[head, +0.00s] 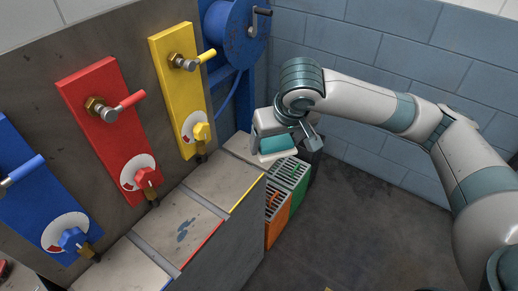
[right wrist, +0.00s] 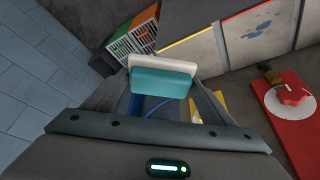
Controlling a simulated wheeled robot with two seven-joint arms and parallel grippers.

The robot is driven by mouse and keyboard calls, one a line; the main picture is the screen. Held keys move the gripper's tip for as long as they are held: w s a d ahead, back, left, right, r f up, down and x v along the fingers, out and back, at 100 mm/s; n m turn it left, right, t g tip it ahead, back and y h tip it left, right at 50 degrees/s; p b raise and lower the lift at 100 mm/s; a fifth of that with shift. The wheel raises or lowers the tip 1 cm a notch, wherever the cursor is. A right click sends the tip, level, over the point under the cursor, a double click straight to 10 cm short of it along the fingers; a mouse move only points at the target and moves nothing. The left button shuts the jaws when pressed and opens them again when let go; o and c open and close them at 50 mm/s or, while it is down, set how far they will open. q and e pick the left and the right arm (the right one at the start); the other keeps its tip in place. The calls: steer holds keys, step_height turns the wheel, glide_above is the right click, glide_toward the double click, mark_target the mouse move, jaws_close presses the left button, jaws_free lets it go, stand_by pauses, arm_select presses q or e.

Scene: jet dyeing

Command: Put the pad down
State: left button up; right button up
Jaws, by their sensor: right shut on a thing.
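The pad (head: 279,149) is a small block with a teal layer and a white layer. My right gripper (head: 272,143) is shut on it and holds it near the far end of the grey ledge, by the grated bins. In the right wrist view the pad (right wrist: 163,82) sits across the jaws, teal side toward the camera and white edge beyond. I cannot tell from these views whether the pad touches anything below it. My left gripper is not in view.
The ledge (head: 180,225) has sections with red and yellow edges; one bears a dark wet mark. An orange bin (head: 275,222) and a green bin (head: 296,172) with grates stand beside it. Red (head: 92,92), yellow (head: 174,57) and blue valve panels line the wall. A blue reel (head: 238,35) hangs behind.

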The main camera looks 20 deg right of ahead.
steer(key=shift+w+f, duration=0.2)
steer(key=shift+w, duration=0.25)
steer(key=w+d+f+n+y, duration=0.1)
steer(key=w+d+f+n, duration=0.2)
steer(key=w+d+f, duration=0.5)
steer(key=w+f, duration=0.3)
steer(key=shift+w+f, duration=0.2)
steer(key=shift+w, duration=0.1)
steer(key=w+a+f, duration=0.1)
steer(key=w+f, duration=0.1)
steer(key=w, duration=0.1)
steer(key=w+a+f+p, duration=0.1)
steer(key=w+a+f, duration=0.1)
steer(key=w, duration=0.1)
steer(key=w+a+f+p, duration=0.1)
steer(key=w+a+f, duration=0.1)
steer(key=w, duration=0.1)
steer(key=shift+a+f, duration=0.1)
steer(key=shift+a, duration=0.15)
steer(key=shift+w+a+f, duration=0.3)
steer(key=shift+w+f, duration=0.1)
steer(key=shift+w, duration=0.05)
